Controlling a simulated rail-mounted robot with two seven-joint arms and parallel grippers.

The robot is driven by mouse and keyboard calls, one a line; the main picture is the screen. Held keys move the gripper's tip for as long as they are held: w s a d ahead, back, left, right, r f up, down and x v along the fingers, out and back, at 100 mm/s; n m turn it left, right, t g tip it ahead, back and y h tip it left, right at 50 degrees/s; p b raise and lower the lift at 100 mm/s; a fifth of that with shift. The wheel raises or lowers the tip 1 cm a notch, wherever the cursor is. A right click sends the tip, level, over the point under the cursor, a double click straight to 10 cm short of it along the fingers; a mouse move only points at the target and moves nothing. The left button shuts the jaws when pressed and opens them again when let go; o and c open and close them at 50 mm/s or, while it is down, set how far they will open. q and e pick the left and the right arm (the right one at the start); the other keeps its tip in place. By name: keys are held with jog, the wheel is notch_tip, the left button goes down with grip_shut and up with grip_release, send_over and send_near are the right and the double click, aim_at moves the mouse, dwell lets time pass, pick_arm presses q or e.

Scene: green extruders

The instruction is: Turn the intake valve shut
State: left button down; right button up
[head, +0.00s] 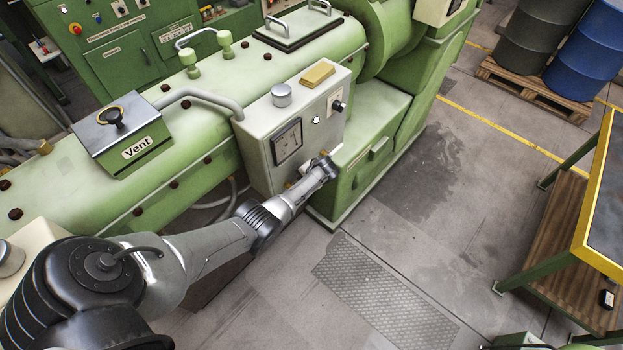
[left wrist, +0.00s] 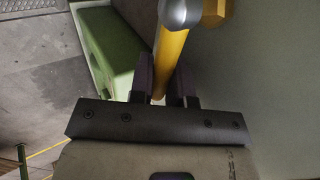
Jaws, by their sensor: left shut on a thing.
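The intake valve shows in the left wrist view as a yellow lever (left wrist: 172,52) with a rounded grey end (left wrist: 179,14) near the top edge. A yellow-gold fitting (left wrist: 216,12) is beside it. I take this lever to be the valve's handle; no label on it is readable. My left gripper (left wrist: 165,80) is shut on the lever, with one dark finger on each side. In the head view my left gripper (head: 328,162) is at the lower right side of the grey control box (head: 262,150), and the lever is mostly hidden there. My right gripper is not in view.
The green extruder barrel (head: 75,190) runs behind my left arm, with a vent box (head: 135,150) on top. A green base cabinet (head: 375,150) is beside the gripper. A yellow-edged table (head: 590,225) stands at the right. The floor between is open.

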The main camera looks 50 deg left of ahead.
pick_arm(q)
jog(key=shift+f, duration=0.1)
dwell(0.3)
jog(key=c, duration=1.4)
grip_release()
jog(key=shift+d+r, duration=0.25)
jog(key=shift+r, duration=0.2)
jog(key=shift+p+v, duration=0.75)
jog(key=shift+v, duration=5.65)
